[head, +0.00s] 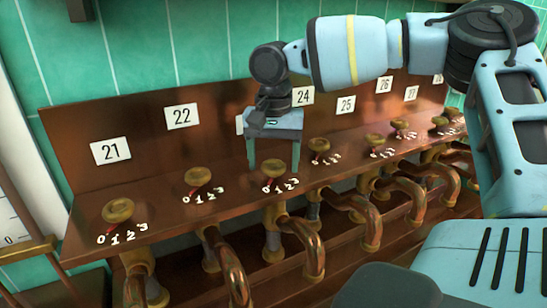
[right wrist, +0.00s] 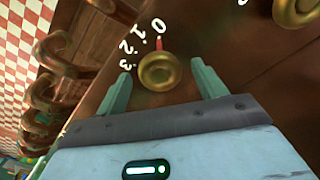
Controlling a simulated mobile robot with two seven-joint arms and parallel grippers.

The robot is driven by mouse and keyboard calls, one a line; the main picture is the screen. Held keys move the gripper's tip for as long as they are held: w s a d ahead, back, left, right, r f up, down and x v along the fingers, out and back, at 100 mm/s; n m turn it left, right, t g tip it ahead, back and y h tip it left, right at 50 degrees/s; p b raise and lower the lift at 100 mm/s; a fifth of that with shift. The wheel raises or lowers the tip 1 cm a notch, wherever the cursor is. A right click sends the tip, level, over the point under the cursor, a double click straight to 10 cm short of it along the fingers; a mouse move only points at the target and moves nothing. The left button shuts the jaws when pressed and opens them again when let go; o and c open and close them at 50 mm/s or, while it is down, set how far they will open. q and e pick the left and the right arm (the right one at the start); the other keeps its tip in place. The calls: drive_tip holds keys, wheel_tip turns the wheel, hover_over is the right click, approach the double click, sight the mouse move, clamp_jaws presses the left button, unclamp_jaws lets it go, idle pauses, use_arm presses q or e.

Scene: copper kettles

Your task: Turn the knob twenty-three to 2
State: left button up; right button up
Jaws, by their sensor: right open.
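The knob twenty-three (head: 273,168) is a round brass knob on the sloped copper panel, with a dial marked 0 to 3. Its plate is mostly hidden behind my right gripper, between plates 22 and 24. In the right wrist view the brass knob (right wrist: 160,73) has a red pointer (right wrist: 158,44) aimed at 0. My right gripper (head: 273,162) is open, with its two green fingers on either side of the knob. In the right wrist view there is a gap between the knob and each finger (right wrist: 163,86). My left gripper is not in view.
Knob 22 (head: 197,176) and knob 21 (head: 118,211) stand to the left, knob 24 (head: 319,145) close on the right, with more knobs beyond. Curved copper pipes (head: 308,245) run below the panel's front edge. The upright copper back board (head: 215,135) rises behind the knobs.

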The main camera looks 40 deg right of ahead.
drive_tip(key=shift+c, duration=0.4)
drive_tip(key=c, duration=0.9)
drive_tip(key=shift+n, duration=0.3)
drive_tip(key=n, duration=1.1)
drive_tip(key=o, duration=1)
